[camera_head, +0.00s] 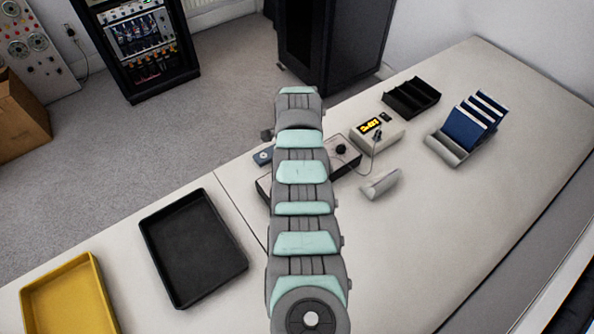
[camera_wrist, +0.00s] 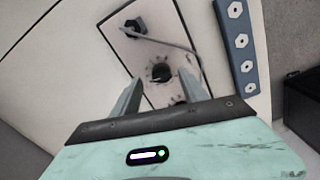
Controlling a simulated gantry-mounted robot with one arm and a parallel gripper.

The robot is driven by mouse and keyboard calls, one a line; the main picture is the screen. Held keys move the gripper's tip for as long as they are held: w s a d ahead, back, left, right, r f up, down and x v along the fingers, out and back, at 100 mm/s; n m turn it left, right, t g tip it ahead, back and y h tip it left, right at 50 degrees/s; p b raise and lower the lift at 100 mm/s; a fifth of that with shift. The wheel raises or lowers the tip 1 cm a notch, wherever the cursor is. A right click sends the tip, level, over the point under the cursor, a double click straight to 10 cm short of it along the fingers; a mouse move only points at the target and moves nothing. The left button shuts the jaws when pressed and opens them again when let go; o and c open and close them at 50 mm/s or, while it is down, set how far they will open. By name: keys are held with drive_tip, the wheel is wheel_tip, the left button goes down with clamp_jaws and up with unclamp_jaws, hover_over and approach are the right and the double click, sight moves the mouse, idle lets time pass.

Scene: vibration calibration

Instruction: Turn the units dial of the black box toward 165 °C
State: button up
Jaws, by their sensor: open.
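The black box (camera_head: 345,164) lies on the table, mostly hidden behind my arm in the head view. One dark knob (camera_head: 341,149) shows on its right part. In the wrist view its pale, scuffed top panel (camera_wrist: 125,50) has a dark round dial (camera_wrist: 161,72) near the middle and a dark hexagonal knob (camera_wrist: 135,27) at the far end. No dial labels or numbers are readable, so I cannot tell which is the units dial. My gripper (camera_wrist: 160,92) is open, its two fingers apart on either side below the middle dial, with nothing between them. Height above the panel is unclear.
A thin grey rod or cable (camera_wrist: 165,43) crosses the panel. A blue block with several hexagonal holes (camera_wrist: 237,45) lies beside the box. A meter with a yellow display (camera_head: 371,126) and a small grey holder (camera_head: 380,185) stand to the right. A black tray (camera_head: 190,248) lies left.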

drive_tip(key=shift+w+f, duration=0.15)
drive_tip(key=shift+f, duration=0.85)
drive_tip(key=shift+c, duration=0.5)
clamp_jaws()
